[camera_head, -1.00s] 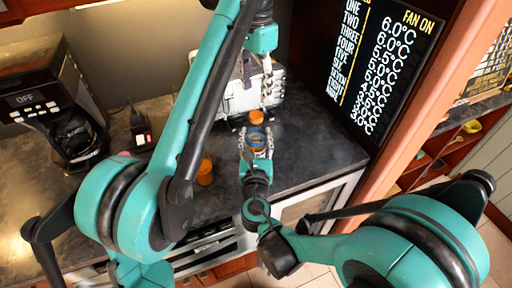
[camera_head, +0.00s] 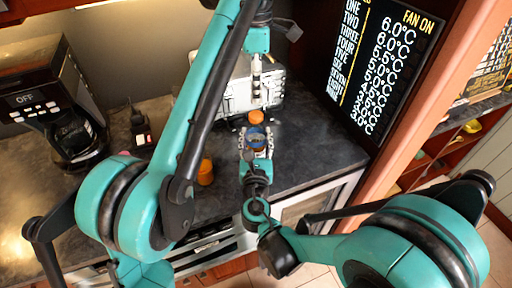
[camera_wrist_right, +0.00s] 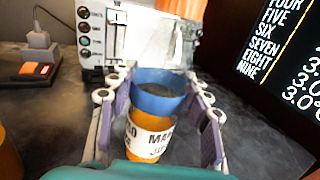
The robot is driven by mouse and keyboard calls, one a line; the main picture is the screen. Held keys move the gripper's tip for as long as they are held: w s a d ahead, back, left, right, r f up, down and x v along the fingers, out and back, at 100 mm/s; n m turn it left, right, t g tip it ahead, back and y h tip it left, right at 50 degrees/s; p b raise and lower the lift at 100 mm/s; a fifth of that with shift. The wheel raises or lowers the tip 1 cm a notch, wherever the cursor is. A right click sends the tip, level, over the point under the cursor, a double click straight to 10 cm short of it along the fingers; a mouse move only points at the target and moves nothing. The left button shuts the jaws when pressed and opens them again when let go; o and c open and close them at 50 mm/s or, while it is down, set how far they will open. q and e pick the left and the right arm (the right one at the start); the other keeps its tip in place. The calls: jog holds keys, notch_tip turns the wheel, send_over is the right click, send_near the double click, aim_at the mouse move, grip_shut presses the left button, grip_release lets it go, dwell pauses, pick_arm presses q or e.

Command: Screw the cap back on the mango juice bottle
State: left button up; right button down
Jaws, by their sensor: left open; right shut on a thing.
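The mango juice bottle (camera_wrist_right: 148,137), orange with a white label, stands between the fingers of my right gripper (camera_wrist_right: 155,92). A blue, wide-rimmed part (camera_wrist_right: 158,95) shows directly above the label; the fingers flank it. In the head view my right gripper (camera_head: 257,142) is shut around the bottle at this blue part (camera_head: 257,132). My left gripper (camera_head: 257,95) is open, pointing down above the orange piece. Its fingertips are small and partly lost against the white appliance.
A white appliance (camera_head: 238,95) with knobs stands behind the bottle. An orange container (camera_head: 205,172) stands to the left near the counter edge. A coffee maker (camera_head: 60,105) is at far left. A dark display panel (camera_head: 378,65) borders the right. Dark counter (camera_head: 305,150) is clear right of the bottle.

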aim_at(256, 114)
pick_arm(q)
jog(key=n, duration=0.8)
jog(key=shift+n, duration=0.4)
jog(key=shift+f, duration=0.1)
jog(key=shift+f, duration=3.9)
